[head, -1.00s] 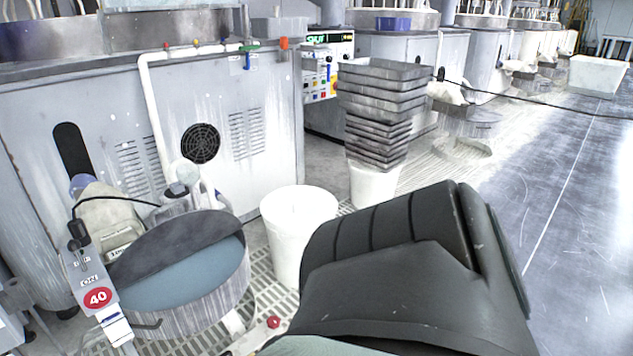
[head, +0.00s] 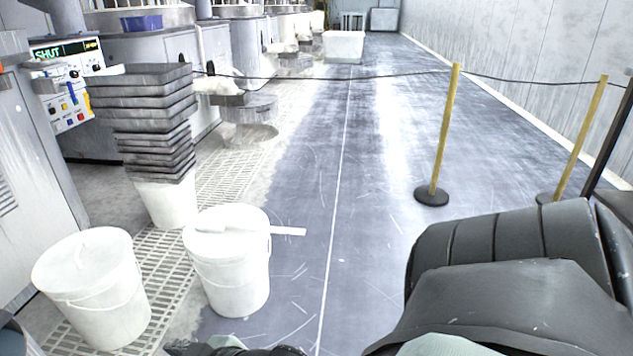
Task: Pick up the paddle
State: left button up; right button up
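A white paddle (head: 288,231) lies flat across the rim of a white lidded bucket (head: 230,275) in the lower left of the head view. Its narrow end sticks out past the bucket's right side. No gripper fingers show. Dark parts of my own arms show at the bottom edge and fill the lower right corner. They appear apart from the paddle in the picture, and nothing is seen holding it.
Another white bucket (head: 95,290) stands left of the paddle's bucket. Behind stands a stack of grey trays (head: 150,120) on a white bin (head: 168,203). A rope barrier with yellow posts (head: 445,130) crosses the open floor (head: 370,200). Machines line the left.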

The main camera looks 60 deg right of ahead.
aim_at(212, 224)
jog(key=j+z, duration=0.1)
jog(key=z, duration=0.7)
jog(key=j+z, duration=0.1)
jog(key=z, duration=0.25)
jog(key=k+z, duration=0.1)
jog(key=z, duration=0.3)
